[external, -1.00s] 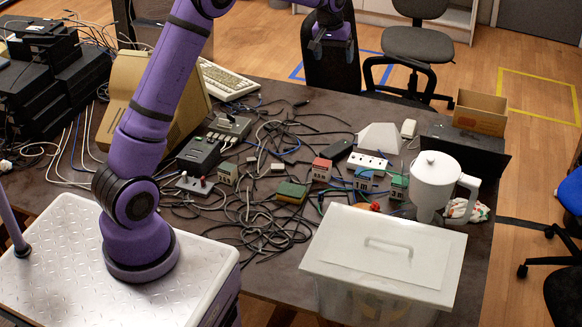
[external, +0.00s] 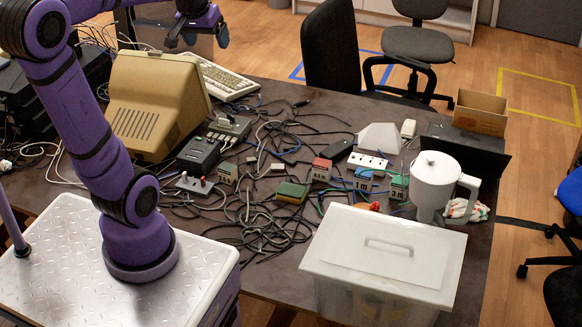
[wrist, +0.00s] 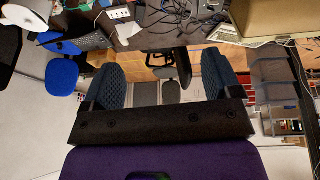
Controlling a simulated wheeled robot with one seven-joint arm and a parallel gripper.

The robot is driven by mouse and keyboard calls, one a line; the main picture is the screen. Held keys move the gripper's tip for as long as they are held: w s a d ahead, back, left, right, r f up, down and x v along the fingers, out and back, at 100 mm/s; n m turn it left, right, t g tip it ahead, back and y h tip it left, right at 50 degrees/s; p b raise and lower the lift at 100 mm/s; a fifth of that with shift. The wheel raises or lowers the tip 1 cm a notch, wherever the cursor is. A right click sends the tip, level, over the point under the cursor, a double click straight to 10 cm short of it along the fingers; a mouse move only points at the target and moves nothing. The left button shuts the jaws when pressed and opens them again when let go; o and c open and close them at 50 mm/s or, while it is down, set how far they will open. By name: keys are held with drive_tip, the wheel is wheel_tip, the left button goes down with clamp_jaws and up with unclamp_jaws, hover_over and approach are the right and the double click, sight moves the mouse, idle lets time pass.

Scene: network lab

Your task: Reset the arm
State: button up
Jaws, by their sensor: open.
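My purple arm rises from the base at the left in the external view and bends toward the table's far left edge. My gripper (external: 197,38) is open and empty, high up near the keyboard and the beige monitor. In the wrist view its two dark, textured fingers (wrist: 168,88) stand wide apart with nothing held between them. The gripper touches nothing that I can see.
Black boxes stand at the left. Office chairs (external: 330,45) stand behind the table.

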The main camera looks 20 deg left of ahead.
drive_tip(key=s+a+f, duration=0.2)
drive_tip(key=s, duration=0.5)
drive_tip(key=s+a+f+t, duration=0.1)
drive_tip(key=s+a+f, duration=0.1)
drive_tip(key=s, duration=0.4)
drive_tip(key=shift+s+f+y, duration=0.3)
drive_tip(key=shift+s+y, duration=0.1)
drive_tip(key=shift+a, duration=0.1)
